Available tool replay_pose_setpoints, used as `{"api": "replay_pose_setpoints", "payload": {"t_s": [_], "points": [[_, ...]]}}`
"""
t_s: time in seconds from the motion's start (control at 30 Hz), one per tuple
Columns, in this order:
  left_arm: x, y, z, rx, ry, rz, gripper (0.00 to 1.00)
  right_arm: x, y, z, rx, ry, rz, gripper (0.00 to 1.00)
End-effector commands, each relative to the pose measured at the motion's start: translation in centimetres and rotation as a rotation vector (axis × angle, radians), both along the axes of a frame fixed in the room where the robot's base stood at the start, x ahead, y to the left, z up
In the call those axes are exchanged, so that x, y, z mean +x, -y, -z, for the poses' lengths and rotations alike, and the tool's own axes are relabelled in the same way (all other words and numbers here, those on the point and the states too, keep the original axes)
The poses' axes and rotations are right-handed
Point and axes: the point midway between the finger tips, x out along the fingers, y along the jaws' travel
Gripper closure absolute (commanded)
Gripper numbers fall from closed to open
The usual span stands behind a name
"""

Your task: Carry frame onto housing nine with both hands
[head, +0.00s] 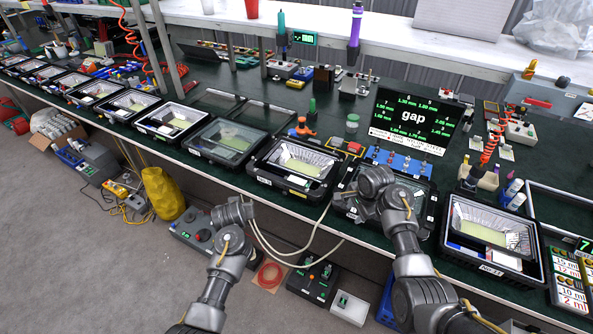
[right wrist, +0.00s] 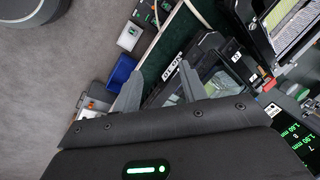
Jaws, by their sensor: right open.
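Housing nine (head: 300,165), as I take it from its place beside the housing labelled No 10, is open with a bright reflector and pale panel inside. A lit open housing also shows in the right wrist view (right wrist: 285,25). A dark-rimmed glass frame (right wrist: 218,82) lies level at the No 10 place; I cannot tell what is under it. My right gripper (right wrist: 158,82) is open and empty at the frame's front edge, near the No 10 label; in the head view its arm partly hides the frame. My left gripper (head: 234,210) hangs in front of the bench, its fingers unclear.
More housings line the bench front to the left; housing eleven (head: 490,235) stands open at right. A gap display (head: 412,118) stands behind the frame. Cables hang below the bench edge. A control box (head: 195,232) and a blue bin (right wrist: 122,70) are below the bench.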

Motion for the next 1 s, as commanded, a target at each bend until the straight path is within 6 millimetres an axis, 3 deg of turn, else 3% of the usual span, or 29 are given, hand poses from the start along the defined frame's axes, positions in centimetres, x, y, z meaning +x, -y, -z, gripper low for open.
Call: {"api": "replay_pose_setpoints", "payload": {"t_s": [0.27, 0.37, 0.7, 1.0], "points": [[0.0, 0.0, 0.0, 0.000, 0.000, 0.000, 0.47, -0.1, 0.0, -0.6, 0.002, 0.004, 0.000, 0.58], [0.0, 0.0, 0.0, 0.000, 0.000, 0.000, 0.47, -0.4, 0.1, -1.8, 0.003, 0.005, 0.001, 0.58], [0.0, 0.0, 0.0, 0.000, 0.000, 0.000, 0.47, -2.3, 0.8, -8.6, 0.002, 0.008, 0.001, 0.58], [0.0, 0.0, 0.0, 0.000, 0.000, 0.000, 0.47, -3.2, 1.2, -11.8, 0.000, 0.005, 0.000, 0.58]]}}
